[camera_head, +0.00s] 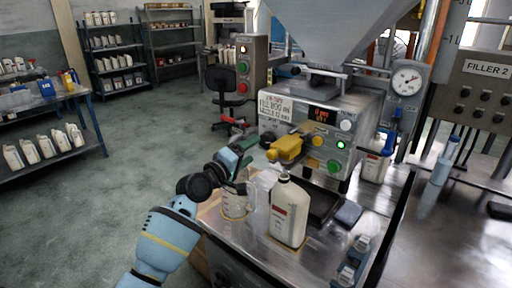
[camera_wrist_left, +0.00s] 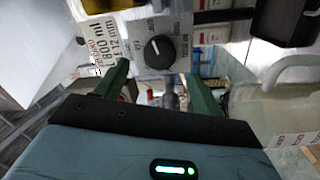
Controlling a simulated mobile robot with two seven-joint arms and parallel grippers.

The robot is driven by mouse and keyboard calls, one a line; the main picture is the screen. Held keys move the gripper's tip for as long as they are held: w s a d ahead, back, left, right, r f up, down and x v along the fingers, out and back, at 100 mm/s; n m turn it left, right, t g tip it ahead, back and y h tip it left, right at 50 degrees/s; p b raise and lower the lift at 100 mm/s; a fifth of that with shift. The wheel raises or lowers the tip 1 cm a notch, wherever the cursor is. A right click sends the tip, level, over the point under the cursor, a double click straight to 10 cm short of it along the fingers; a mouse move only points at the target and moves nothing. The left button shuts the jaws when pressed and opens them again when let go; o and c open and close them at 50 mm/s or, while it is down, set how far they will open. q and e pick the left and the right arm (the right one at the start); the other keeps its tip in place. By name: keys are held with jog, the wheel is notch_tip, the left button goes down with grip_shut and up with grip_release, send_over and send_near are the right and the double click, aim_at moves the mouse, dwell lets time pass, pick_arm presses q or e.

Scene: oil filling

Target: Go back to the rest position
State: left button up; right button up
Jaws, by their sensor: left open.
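My left arm comes in from the lower left in the head view. Its gripper (camera_head: 246,148) is raised over the left side of the filling bench, near the front of the filling machine (camera_head: 350,108). In the left wrist view its two dark green fingers (camera_wrist_left: 162,82) stand apart with no object held between them. A black knob (camera_wrist_left: 159,52) on a light panel shows beyond the fingertips. My right gripper is not in view.
A white jug (camera_head: 289,212) stands upright on the metal bench, close right of my left gripper. A yellow nozzle part (camera_head: 286,148) juts from the machine. The floor (camera_head: 130,165) at left is open.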

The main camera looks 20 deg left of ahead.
pick_arm(q)
jog(key=shift+s+a+f, duration=0.1)
jog(key=shift+s+a, duration=0.05)
jog(key=shift+s, duration=0.35)
jog(key=s+d+f+m+g+y, duration=0.1)
jog(key=s+f, duration=0.5)
jog(key=f, duration=0.3)
jog(key=s+f+m+g+y, duration=0.1)
jog(key=s+f+m+g, duration=0.1)
jog(key=s+f, duration=0.45)
jog(key=s+d+f+m+g+y, duration=0.1)
jog(key=s+f, duration=0.4)
jog(key=f, duration=0.6)
jog(key=s+f+m+g, duration=0.1)
jog(key=s+f, duration=0.3)
jog(key=s, duration=0.6)
jog(key=s+d+f+m+g+y, duration=0.1)
jog(key=s+f+m, duration=0.3)
jog(key=s, duration=0.6)
jog(key=s+f+m+g+y, duration=0.1)
jog(key=s+f, duration=0.3)
jog(key=s, duration=0.6)
jog(key=shift+s+d+m+g, duration=0.4)
jog(key=shift+m+g, duration=0.3)
jog(key=shift+f, duration=0.1)
